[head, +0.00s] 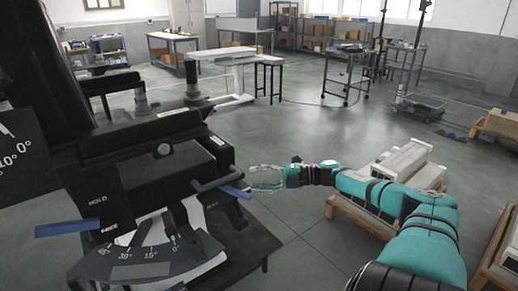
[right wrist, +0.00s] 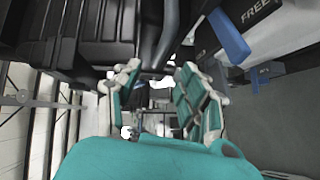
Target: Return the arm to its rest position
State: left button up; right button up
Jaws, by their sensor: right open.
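My right arm (head: 385,200) is teal with black bands and reaches in from the lower right in the head view. Its gripper (head: 262,178) points left and is open, with nothing between the fingers. The gripper is close to a blue-tipped lever (head: 235,192) on the black machine (head: 150,150); I cannot tell whether they touch. In the right wrist view the open fingers (right wrist: 160,95) show with a gap between them, and a blue handle (right wrist: 229,36) is above right. My left gripper is not in view.
The machine has a second blue handle (head: 68,228) at its left and an angle scale (head: 135,262) below. Wooden pallets with pale columns (head: 395,165) lie under and behind my right arm. Workbenches (head: 172,40) and a cart (head: 348,52) stand farther back. The middle floor is clear.

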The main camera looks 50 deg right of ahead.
dwell(0.6)
